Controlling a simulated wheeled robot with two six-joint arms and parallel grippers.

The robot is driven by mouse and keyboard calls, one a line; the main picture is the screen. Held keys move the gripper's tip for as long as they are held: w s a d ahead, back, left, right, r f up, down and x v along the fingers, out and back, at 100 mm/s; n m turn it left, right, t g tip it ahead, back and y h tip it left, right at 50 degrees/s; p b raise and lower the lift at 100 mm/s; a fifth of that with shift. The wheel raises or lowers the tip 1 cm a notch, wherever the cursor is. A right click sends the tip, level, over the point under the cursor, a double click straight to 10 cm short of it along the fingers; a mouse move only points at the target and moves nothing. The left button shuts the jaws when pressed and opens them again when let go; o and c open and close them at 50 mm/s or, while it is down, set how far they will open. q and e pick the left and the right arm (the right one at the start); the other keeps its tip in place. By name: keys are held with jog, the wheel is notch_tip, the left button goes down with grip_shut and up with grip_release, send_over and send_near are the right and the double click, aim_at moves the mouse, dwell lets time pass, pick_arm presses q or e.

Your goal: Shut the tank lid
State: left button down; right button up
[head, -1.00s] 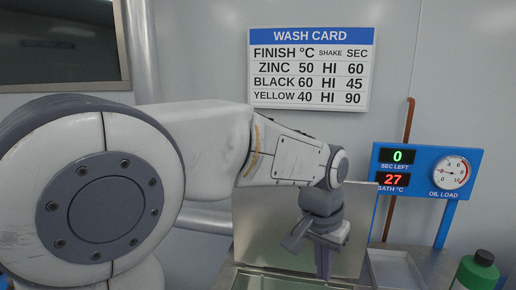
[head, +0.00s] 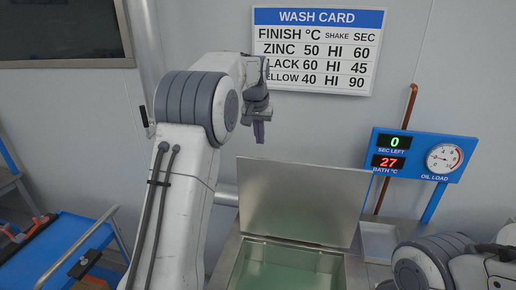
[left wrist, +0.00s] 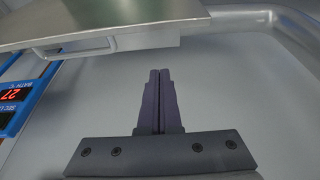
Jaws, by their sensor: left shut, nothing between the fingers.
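The tank lid (head: 296,199) is a flat metal panel standing open, upright and tilted back, at the rear of the tank (head: 243,262). Greenish liquid shows in the tank. My left gripper (head: 259,138) is shut and empty, up above the lid's top left corner and apart from it, in front of the wall. In the left wrist view the closed fingers (left wrist: 160,75) point toward the wall. The lid (left wrist: 90,22) crosses the top of that view, with a handle on its face. My right arm shows at the lower right, but its gripper is out of view.
A blue panel (head: 419,152) right of the lid reads 0 sec left and 27 bath °C, with an oil load dial. A wash card (head: 318,49) hangs on the wall. A blue cart (head: 58,245) stands at lower left. A shallow metal tray (head: 380,241) lies right of the tank.

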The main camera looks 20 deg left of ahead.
pick_arm(q)
jog(key=s+f, duration=0.1)
jog(key=f+p, duration=0.1)
jog(key=s+f+p, duration=0.1)
jog(key=shift+s+d+f, duration=0.3)
jog(key=shift+s, duration=0.05)
dwell(0.4)
